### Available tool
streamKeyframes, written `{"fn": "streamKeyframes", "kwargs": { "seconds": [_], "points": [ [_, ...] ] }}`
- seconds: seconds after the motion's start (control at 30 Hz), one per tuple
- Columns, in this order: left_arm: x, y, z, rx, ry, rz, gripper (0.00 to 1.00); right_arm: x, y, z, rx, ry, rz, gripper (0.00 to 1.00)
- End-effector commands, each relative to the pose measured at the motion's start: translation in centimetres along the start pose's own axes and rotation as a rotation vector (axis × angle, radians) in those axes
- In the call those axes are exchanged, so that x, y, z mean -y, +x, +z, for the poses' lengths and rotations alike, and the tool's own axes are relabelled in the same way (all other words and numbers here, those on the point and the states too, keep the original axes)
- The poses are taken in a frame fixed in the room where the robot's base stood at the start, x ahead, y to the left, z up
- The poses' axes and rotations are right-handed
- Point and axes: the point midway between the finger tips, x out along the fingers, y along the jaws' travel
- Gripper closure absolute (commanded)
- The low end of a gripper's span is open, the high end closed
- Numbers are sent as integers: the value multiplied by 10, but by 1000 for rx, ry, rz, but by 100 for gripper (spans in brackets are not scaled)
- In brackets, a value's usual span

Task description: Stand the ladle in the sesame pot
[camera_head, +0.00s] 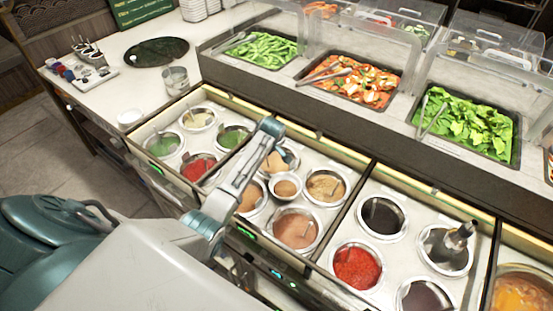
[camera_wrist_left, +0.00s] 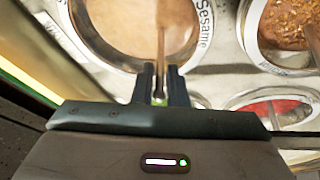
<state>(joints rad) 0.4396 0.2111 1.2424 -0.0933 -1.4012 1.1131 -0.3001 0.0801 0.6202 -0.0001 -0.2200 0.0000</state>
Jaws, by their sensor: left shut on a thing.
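The sesame pot (camera_wrist_left: 205,22), a round steel well of tan sauce labelled "Sesame", fills the top of the left wrist view. My left gripper (camera_wrist_left: 160,88) is shut on a thin, pale upright strip that looks like the ladle's handle (camera_wrist_left: 160,55), at the pot's near rim. The ladle's lower end is not clear there. In the head view my left arm hides the fingers, and the sesame pot appears to be the tan well (camera_head: 291,160) beside the arm's end. A small round tan-filled bowl (camera_head: 286,186) shows just in front; I cannot tell if it is the ladle's.
Other wells surround it: green (camera_head: 232,137), red (camera_head: 198,168), grainy tan (camera_head: 326,187) and dark sauce (camera_head: 382,217). A dark upright object (camera_head: 460,234) stands in a right-hand well. Food trays under clear guards (camera_head: 375,48) line the back.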

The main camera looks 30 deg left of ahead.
Motion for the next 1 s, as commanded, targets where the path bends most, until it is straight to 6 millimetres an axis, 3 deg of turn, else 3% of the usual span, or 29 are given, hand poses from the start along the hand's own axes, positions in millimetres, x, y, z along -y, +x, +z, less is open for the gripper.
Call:
{"fn": "streamKeyframes", "kwargs": {
  "seconds": [0.17, 0.2, 0.3, 0.33, 0.53, 0.7, 1.0],
  "points": [
    [1, 1, 1, 1, 0, -2, 100, 0, 0, 0, 0, 0, 0, 64],
    [1, 1, 1, 1, 0, -2, 85, 0, 0, 0, 0, 0, 0, 64],
    [1, 1, 1, 1, 0, -2, 66, 0, 0, 0, 0, 0, 0, 64],
    [1, 1, 1, 1, 0, -2, 62, 0, 0, 0, 0, 0, 0, 64],
    [1, 1, 1, 1, 0, -2, 62, 0, 0, 0, 0, 0, 0, 64],
    [1, 1, 1, 1, 0, -2, 33, 0, 0, 0, 0, 0, 0, 64],
    [0, 1, 0, 1, 0, -2, 33, 0, 0, 0, 0, 0, 0, 64]
  ]
}}
